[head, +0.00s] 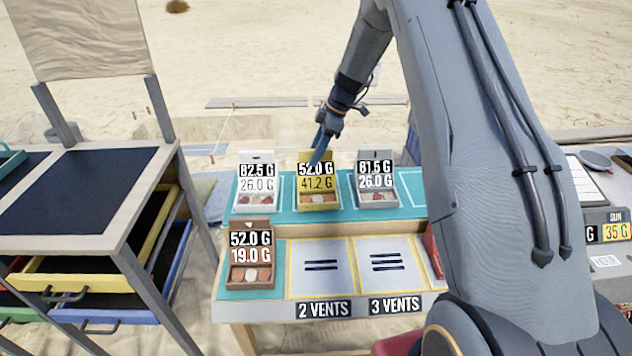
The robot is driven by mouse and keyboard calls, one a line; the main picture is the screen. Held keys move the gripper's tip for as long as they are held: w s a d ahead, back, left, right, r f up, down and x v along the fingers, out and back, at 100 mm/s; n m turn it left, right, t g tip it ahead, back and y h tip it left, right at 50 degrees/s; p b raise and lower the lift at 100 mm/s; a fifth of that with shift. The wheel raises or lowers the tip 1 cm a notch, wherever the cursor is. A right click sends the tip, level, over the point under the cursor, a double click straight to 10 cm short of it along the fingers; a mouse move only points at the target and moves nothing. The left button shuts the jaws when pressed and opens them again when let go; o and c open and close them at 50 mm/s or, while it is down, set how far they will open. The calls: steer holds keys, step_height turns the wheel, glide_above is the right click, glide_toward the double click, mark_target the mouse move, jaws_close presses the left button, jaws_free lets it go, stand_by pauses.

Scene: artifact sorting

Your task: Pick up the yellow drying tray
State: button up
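The yellow drying tray (318,205) stands in the middle of the back row on the teal-topped table, with small pale and reddish pieces in its front. A label over it reads 52.0 G and 41.2 G. My gripper (317,160) points down at the tray's upper back edge, with its blue fingers overlapping the top of the label. The fingers look close together, but the gap between them and any contact with the tray cannot be made out.
A white tray (256,207) is left of the yellow one and a grey tray (378,204) right. A brown tray (250,284) is at the front left. Two pale pads (321,283) beside it, marked 2 VENTS and 3 VENTS, are empty. A drawer cabinet (90,245) stands at left.

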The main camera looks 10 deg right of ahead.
jaws_close()
steer(key=shift+r, duration=0.15)
